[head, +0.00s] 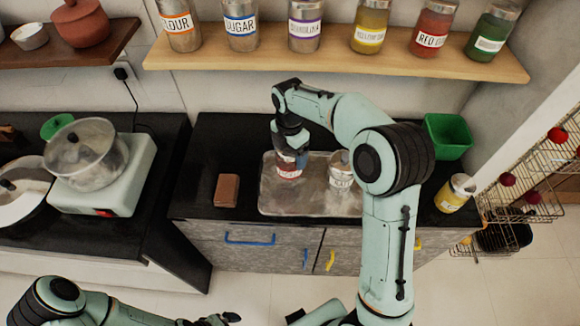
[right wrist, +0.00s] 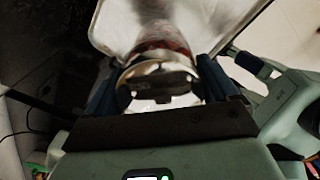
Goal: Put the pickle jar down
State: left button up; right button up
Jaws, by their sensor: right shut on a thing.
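My right gripper (head: 291,152) is shut on the pickle jar (head: 289,171), a glass jar with a red band on its label. The jar is upright over the left part of the metal tray (head: 310,205); whether its base touches the tray I cannot tell. In the right wrist view, the blue fingers (right wrist: 160,88) lie on both sides of the jar's lid, and the jar's red band (right wrist: 163,47) shows beyond. My left gripper (head: 212,320) is low at the bottom edge of the head view, away from the counter; its opening is unclear.
A second jar (head: 341,172) stands on the tray right of the held one, partly behind my arm. A brown block (head: 227,190) lies left of the tray. A yellow jar (head: 455,194) and a green bin (head: 447,137) stand at right. A jar shelf (head: 330,61) runs above.

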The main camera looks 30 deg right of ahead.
pick_arm(q)
jog(key=shift+s+f, duration=0.25)
jog(key=shift+f, duration=0.1)
pick_arm(e)
jog(key=shift+w+f, duration=0.1)
jog(key=shift+f, duration=3.1)
jog(key=shift+f, duration=0.2)
jog(key=o, duration=1.3)
jog(key=shift+o, duration=0.2)
notch_tip(320, 180, up, 12)
jog(key=shift+r+p, duration=0.2)
jog(key=shift+p, duration=0.25)
pick_arm(q)
jog(key=shift+w+r, duration=0.75)
jog(key=shift+r, duration=0.1)
jog(key=shift+s, duration=0.1)
pick_arm(e)
jog(key=shift+f, duration=0.1)
